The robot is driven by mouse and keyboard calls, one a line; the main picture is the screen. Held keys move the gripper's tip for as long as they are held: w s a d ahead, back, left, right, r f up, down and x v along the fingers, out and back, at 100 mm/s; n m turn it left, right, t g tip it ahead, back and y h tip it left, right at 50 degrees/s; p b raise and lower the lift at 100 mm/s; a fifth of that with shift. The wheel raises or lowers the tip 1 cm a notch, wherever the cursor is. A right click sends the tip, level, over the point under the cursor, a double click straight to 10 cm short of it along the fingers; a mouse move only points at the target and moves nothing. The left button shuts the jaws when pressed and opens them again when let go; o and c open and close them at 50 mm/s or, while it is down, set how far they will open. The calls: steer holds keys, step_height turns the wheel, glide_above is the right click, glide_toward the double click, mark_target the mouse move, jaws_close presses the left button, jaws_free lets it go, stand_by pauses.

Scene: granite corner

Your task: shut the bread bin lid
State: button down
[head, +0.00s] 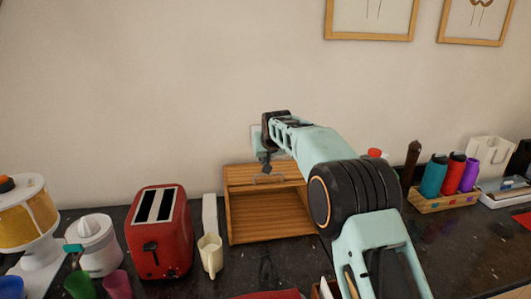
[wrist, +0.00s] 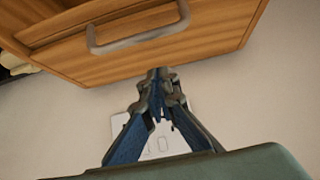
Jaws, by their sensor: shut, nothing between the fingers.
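The wooden bread bin (head: 272,228) stands against the wall at the centre of the head view. Its lid (head: 240,176) appears raised at the top, with the front open below it. A grey bar handle (head: 268,180) is on the lid. In the wrist view the lid (wrist: 205,45) fills the top, with its handle (wrist: 140,42) toward the upper left. My gripper (head: 265,166) is shut and empty, just above the lid. In the wrist view my gripper's fingertips (wrist: 159,74) are at the lid's edge; I cannot tell whether they touch.
A red toaster (head: 161,232) and a cream jug (head: 210,255) stand left of the bin. A juicer (head: 94,243) is farther left. A wooden rack (head: 445,202) of coloured bottles stands at the right. A wall socket (wrist: 160,140) is behind my gripper.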

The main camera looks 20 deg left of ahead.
mark_target(266, 183)
steer(key=shift+s+d+f, duration=0.1)
steer(key=shift+s+d, duration=0.25)
steer(key=shift+s, duration=0.2)
steer(key=shift+s+d+f, duration=0.1)
steer(key=shift+s+d, duration=0.2)
steer(key=shift+s, duration=0.2)
steer(key=shift+s+d+f, duration=0.3)
steer(key=shift+s, duration=0.25)
steer(key=shift+f+b, duration=0.2)
steer(key=shift+b, duration=0.3)
